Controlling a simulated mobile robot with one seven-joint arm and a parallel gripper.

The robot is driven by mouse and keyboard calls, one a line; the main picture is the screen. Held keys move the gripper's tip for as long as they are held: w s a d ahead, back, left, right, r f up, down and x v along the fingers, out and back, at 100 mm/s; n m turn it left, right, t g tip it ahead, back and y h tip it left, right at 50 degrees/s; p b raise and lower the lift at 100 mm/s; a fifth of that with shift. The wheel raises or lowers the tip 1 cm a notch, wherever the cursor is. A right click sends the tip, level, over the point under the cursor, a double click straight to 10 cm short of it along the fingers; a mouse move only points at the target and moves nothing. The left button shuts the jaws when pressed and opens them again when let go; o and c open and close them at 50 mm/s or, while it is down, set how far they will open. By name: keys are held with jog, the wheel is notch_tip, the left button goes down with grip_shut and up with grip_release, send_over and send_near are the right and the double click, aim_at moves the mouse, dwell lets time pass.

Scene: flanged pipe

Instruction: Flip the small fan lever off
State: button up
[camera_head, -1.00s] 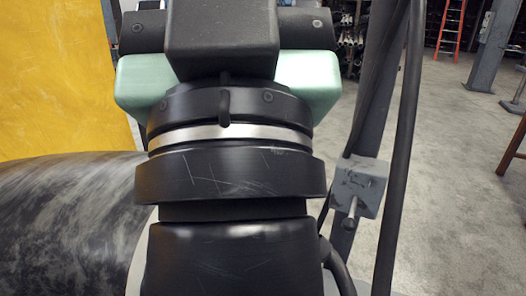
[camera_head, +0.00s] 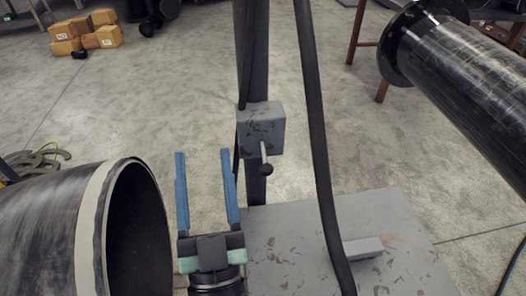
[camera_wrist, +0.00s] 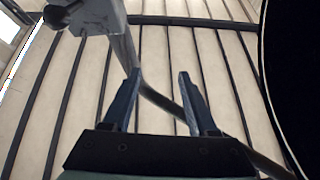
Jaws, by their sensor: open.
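A small lever (camera_head: 265,160) with a dark ball knob sticks out of the front of a worn grey box (camera_head: 262,128) on a dark upright post. In the head view the lever points down and toward me. My gripper (camera_head: 203,152) is open and empty, its two blue fingers pointing up, left of the box and lever and apart from them. In the wrist view my gripper (camera_wrist: 160,73) is open with nothing between the fingers.
A large dark pipe (camera_head: 60,235) with an open end lies close to the left of my gripper. A black flanged pipe (camera_head: 465,85) is at the upper right. A black hose (camera_head: 318,130) hangs just right of the box. A grey base plate (camera_head: 385,215) lies below.

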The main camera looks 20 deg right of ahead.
aim_at(266, 168)
jog(key=s+d+f+m+g+h+p, duration=0.1)
jog(key=s+d+f+m+g+h, duration=0.15)
jog(key=s+f, duration=0.2)
jog(key=s+d+f+m+g+h, duration=0.1)
jog(key=s+f+m+g+h, duration=0.1)
jog(key=s+f+g+h, duration=0.3)
jog(key=w+d+r+t+p, duration=0.1)
jog(key=w+d, duration=0.1)
jog(key=w, duration=0.1)
jog(key=w+d+r+y+p, duration=0.1)
jog(key=w+d, duration=0.1)
jog(key=w, duration=0.2)
jog(key=w+d+r+t+y+p, duration=0.1)
jog(key=w+d, duration=0.1)
jog(key=w, duration=0.2)
jog(key=shift+d+r+t+p, duration=0.15)
jog(key=shift+r+t+p, duration=0.15)
jog(key=shift+t+p, duration=0.05)
grip_shut()
